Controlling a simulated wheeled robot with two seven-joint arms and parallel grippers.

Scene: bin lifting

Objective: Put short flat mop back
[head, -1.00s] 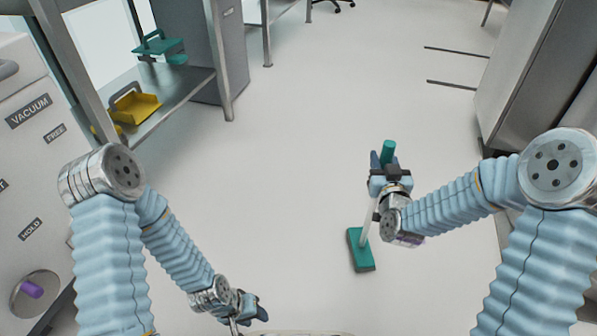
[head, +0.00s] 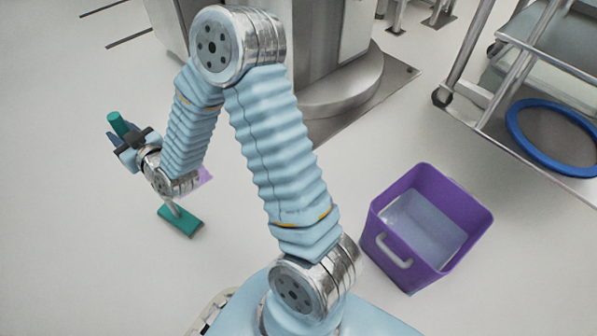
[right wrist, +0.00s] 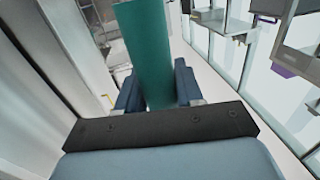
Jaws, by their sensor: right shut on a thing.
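The short flat mop has a green flat head (head: 180,220), a pale shaft and a green grip (head: 118,123). In the head view it is at the left, roughly upright, with its head low over the floor; I cannot tell whether it touches. My right gripper (head: 124,140) is shut on the mop's green grip. In the right wrist view the green grip (right wrist: 146,50) stands between the fingers of the right gripper (right wrist: 155,88). My left gripper is out of view.
A purple bin (head: 425,228) with a white handle stands on the floor at the right. A metal cart (head: 540,100) with a blue ring (head: 552,137) is at the upper right. A steel pedestal (head: 330,85) stands at the back. Open floor lies around the mop.

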